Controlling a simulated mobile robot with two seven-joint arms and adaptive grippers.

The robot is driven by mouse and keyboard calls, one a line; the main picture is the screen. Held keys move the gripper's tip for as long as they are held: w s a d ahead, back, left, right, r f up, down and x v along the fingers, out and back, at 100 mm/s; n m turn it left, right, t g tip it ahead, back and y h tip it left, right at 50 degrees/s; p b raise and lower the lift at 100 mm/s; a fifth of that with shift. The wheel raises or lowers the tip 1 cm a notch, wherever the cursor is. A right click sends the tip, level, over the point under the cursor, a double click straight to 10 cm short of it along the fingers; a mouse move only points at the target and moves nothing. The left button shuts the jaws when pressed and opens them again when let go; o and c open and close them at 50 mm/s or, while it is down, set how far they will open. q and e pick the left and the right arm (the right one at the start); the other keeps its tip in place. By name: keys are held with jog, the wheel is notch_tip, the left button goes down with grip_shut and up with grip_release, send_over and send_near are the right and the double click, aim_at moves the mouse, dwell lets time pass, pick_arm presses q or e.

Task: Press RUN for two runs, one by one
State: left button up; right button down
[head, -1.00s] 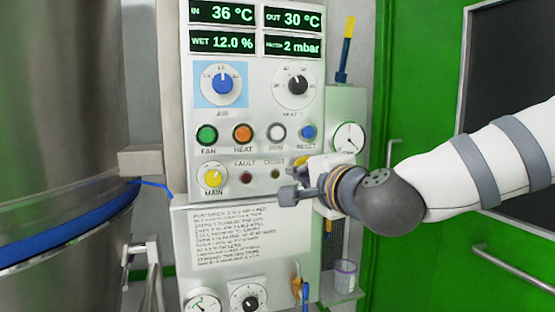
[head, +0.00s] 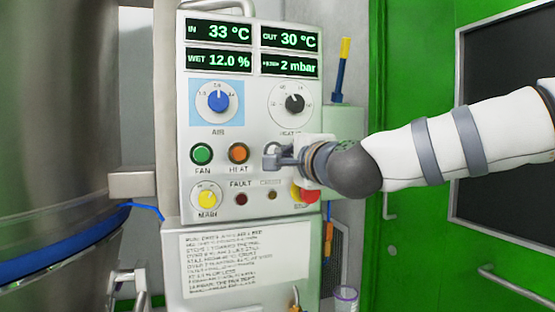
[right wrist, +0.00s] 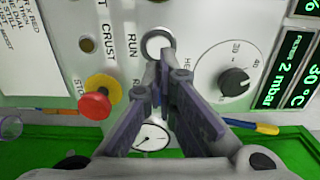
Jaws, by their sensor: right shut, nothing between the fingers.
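The RUN button (right wrist: 157,43) is a white round button with a grey ring on the control panel (head: 230,180). My right gripper (head: 270,159) is shut and empty, with its fingertips at the RUN button, partly covering it in the head view. In the right wrist view the fingertips (right wrist: 163,66) overlap the button's lower edge. I cannot tell whether they touch it. The panel displays (head: 252,48) read IN 33 °C, OUT 30 °C, WET 12.0 % and 2 mbar. My left gripper is not in view.
The green FAN button (head: 202,154) and orange HEAT button (head: 238,153) sit left of RUN. A red stop knob (right wrist: 95,104) on a yellow collar is close to my right gripper. The FAULT lamp (head: 241,199) looks dark. A steel vessel (head: 60,130) stands at left.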

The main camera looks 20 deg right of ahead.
jog(key=w, duration=0.5)
jog(key=shift+w+a+r, duration=0.1)
jog(key=shift+w+r, duration=0.05)
jog(key=shift+w, duration=0.15)
jog(key=shift+w, duration=0.1)
